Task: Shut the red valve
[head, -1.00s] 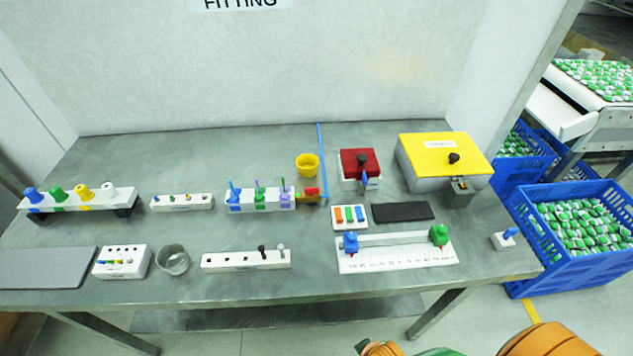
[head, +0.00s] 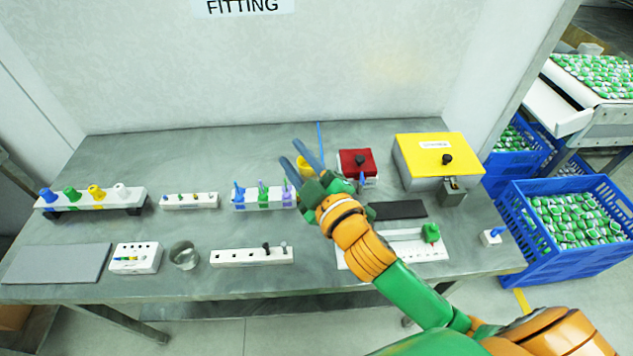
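The small red piece at the right end of the white block (head: 249,202), likely the red valve, is now hidden behind my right gripper and wrist. The block holds upright blue, green and purple pieces. My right gripper (head: 291,152) reaches in from the lower right over the bench. Its two long blue-grey fingers are spread apart with nothing seen between their tips, and they point up and left. In the picture they overlap the yellow cup (head: 303,168); I cannot tell their height above the bench. My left gripper is not in view.
A red-lidded box (head: 356,161) and a yellow-lidded box (head: 436,150) stand right of the gripper. A black pad (head: 398,210) and a white ruler board (head: 431,251) lie nearer, the board partly behind my arm. A glass beaker (head: 184,256) stands at front left.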

